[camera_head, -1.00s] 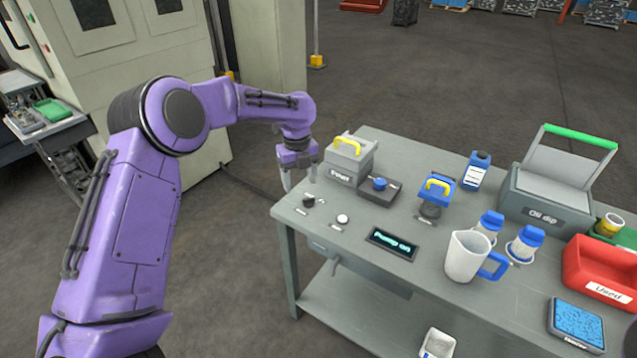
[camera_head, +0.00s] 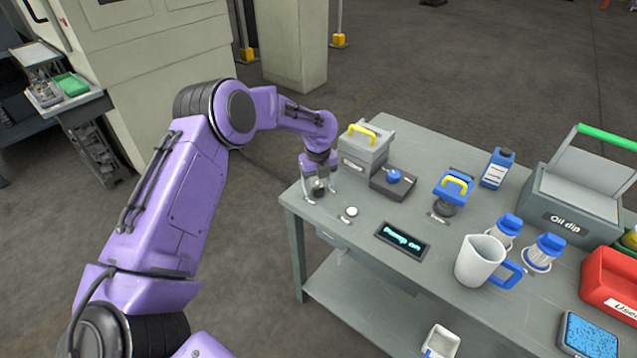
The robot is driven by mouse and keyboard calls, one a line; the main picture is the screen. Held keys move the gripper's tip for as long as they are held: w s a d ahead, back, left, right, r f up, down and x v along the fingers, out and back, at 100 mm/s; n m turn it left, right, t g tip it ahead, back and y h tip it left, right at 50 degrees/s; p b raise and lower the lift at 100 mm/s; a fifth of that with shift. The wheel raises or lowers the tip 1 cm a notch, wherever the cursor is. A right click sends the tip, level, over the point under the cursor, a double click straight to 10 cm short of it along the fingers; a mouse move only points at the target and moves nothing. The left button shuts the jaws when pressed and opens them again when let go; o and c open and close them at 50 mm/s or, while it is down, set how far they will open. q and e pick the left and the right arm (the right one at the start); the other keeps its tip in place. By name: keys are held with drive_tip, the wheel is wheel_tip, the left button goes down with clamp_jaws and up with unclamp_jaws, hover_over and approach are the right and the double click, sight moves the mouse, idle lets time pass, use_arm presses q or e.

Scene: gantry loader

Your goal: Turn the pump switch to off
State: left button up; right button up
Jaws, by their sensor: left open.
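The small black knob (camera_head: 319,187), which I take for the pump switch, is at the near left corner of the grey table. My left gripper (camera_head: 319,192) points down at this knob, open, with one finger on each side of it. I cannot tell whether the fingers touch the knob. My right gripper is not in view.
A white button (camera_head: 351,211) is just right of the knob. Behind are a grey box with a yellow handle (camera_head: 363,155) and a blue button on a dark base (camera_head: 393,178). A white jug (camera_head: 478,262) and the oil dip box (camera_head: 568,205) stand further right.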

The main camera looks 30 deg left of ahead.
use_arm(q)
drive_tip(key=c, duration=1.1)
drive_tip(key=shift+o, duration=0.2)
